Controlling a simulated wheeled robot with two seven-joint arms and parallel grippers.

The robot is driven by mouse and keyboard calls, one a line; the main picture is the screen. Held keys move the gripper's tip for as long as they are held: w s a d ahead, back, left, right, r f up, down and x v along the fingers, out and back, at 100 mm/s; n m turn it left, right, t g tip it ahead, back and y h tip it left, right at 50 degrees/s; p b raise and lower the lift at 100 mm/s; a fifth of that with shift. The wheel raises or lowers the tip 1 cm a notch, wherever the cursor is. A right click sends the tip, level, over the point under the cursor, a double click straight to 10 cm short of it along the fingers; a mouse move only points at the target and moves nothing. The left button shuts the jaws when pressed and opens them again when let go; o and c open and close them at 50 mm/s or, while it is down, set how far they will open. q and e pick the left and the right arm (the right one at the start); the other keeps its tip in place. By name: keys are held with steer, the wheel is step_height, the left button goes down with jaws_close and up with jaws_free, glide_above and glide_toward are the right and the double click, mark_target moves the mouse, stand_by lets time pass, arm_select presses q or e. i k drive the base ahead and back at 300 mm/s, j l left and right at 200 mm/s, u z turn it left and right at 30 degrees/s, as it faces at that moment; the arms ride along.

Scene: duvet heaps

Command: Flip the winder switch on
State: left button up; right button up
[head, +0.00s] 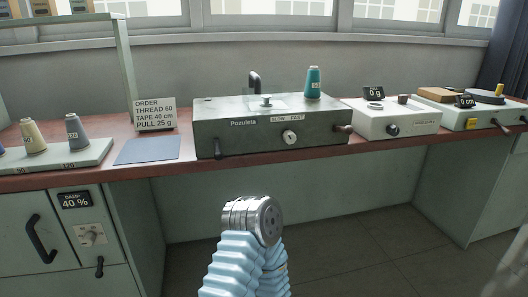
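No box in the head view carries a label I can read as winder. A dark green-grey machine (240,133) marked "Pozuleta" sits mid-bench, with a "SLOW FAST" dial (290,136), a black lever (217,148) hanging at its front left and a dark knob (343,129) at its right end. A teal thread cone (313,83) stands on top. Which control is the winder switch I cannot tell. A blue-sleeved arm part of mine with a metal end rises at bottom centre, below the bench and apart from the machine. Neither gripper's fingers show.
A white box (391,119) with a "0 g" display and a green box (460,114) with a "0 cm" display stand right. At left are a blue-grey mat (148,150), an order sign (154,115) and a thread cone rack (55,157). Under the bench is open floor.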

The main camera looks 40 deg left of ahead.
mark_target(219, 156)
steer(key=u, duration=1.6)
steer(key=i+l, duration=0.1)
steer(key=i+u, duration=0.05)
